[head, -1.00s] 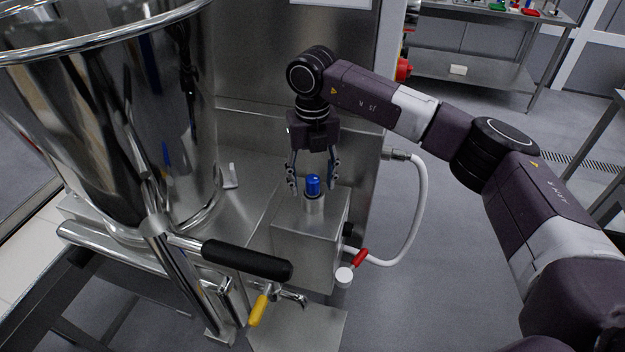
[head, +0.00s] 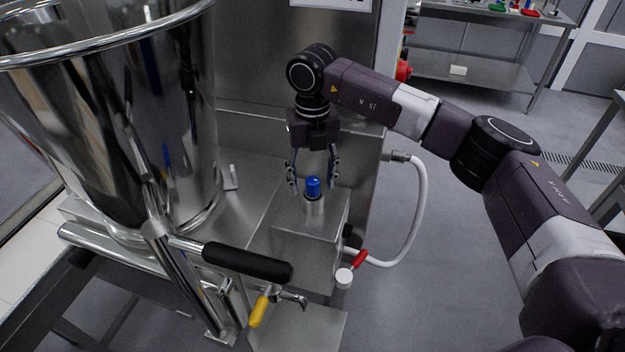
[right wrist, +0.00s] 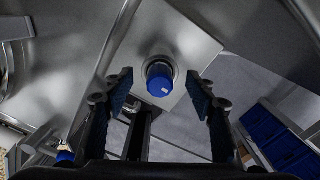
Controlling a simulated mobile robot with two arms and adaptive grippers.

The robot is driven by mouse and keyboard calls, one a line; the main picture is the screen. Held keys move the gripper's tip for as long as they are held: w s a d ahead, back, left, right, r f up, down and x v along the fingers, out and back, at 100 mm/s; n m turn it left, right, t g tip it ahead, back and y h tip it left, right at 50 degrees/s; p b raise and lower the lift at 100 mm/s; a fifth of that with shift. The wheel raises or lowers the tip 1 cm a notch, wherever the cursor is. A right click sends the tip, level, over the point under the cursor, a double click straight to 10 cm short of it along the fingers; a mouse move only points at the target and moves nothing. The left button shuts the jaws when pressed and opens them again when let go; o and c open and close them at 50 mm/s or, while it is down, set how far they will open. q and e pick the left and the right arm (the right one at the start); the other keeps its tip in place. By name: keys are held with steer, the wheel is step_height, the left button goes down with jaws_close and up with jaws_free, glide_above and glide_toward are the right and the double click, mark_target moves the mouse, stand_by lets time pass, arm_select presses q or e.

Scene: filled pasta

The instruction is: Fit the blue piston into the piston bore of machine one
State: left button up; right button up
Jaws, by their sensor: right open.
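The blue piston (head: 313,186) stands upright in the round bore collar (head: 313,206) on top of the steel block of the machine (head: 305,245). Only its blue upper part shows above the collar. In the right wrist view the blue piston (right wrist: 160,80) sits inside the ring of the bore. My right gripper (head: 313,183) is open, its fingers pointing down on either side of the piston with a gap to each side. In the right wrist view its fingers (right wrist: 164,88) are spread and hold nothing. My left gripper is not in view.
A large steel hopper (head: 110,120) stands at the left. A black-handled lever (head: 247,262) and a yellow-handled tap (head: 259,311) are in front. A white hose (head: 418,215) with a red valve handle (head: 359,259) curves at the block's right. Open floor lies further right.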

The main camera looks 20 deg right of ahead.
steer(key=shift+r+p, duration=1.5)
steer(key=shift+r, duration=1.6)
